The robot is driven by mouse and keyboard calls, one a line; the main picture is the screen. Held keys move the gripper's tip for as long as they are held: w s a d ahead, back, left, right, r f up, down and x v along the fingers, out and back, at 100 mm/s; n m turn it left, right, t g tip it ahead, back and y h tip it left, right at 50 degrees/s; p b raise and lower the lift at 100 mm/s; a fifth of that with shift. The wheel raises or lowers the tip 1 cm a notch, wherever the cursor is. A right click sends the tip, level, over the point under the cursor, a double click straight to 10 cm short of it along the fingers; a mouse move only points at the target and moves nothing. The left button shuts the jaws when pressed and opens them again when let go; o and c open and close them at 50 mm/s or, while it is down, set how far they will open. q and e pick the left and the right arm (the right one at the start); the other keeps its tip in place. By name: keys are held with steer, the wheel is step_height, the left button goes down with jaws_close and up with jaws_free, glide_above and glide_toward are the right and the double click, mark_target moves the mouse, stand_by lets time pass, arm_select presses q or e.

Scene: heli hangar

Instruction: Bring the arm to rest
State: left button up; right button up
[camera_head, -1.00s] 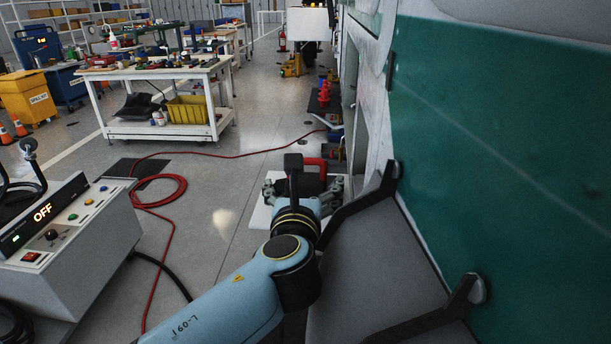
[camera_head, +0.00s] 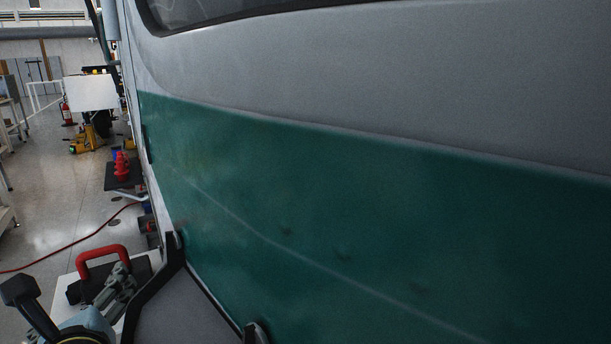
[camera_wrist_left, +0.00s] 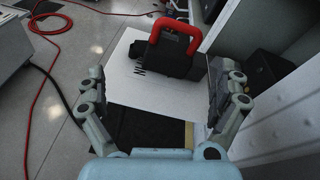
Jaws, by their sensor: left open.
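My left gripper (camera_wrist_left: 168,92) is open, with its two fingers spread wide and nothing between the tips. In the head view it shows only in part at the lower left (camera_head: 85,300), with the arm cut off by the frame. Beyond the fingers, a black device with a red handle (camera_wrist_left: 178,38) stands on a white surface (camera_wrist_left: 130,80). The device's red handle also shows in the head view (camera_head: 100,256), just past my gripper. The gripper does not touch it as far as I can see. My right gripper is in neither view.
The green and grey helicopter side (camera_head: 330,220) fills most of the head view on the right. A grey step with black brackets (camera_head: 185,310) is close beside my arm. A red hose (camera_wrist_left: 48,80) lies on the floor. Open floor (camera_head: 50,210) shows at the left.

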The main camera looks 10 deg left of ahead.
arm_select(q)
steer(key=s+a+f+n+g+h, duration=0.1)
steer(key=s+a+f+n+g, duration=0.15)
steer(key=s+n, duration=0.45)
steer(key=s+d+f+n+g+h, duration=0.2)
steer(key=s+d+n+g+h, duration=0.3)
steer(key=s+d+n+h, duration=0.9)
steer(key=w+a+f+n+g+y+b, duration=0.1)
steer(key=a+f+y, duration=0.2)
steer(key=f, duration=1.1)
steer(key=w+a+f+n+g+y, duration=0.1)
steer(key=a+f+n+y, duration=0.1)
steer(key=f, duration=1.2)
steer(key=s+a+f+b, duration=0.1)
steer(key=s+f, duration=1.5)
steer(key=s, duration=0.2)
steer(key=shift+g, duration=0.35)
steer(key=shift+c, duration=0.3)
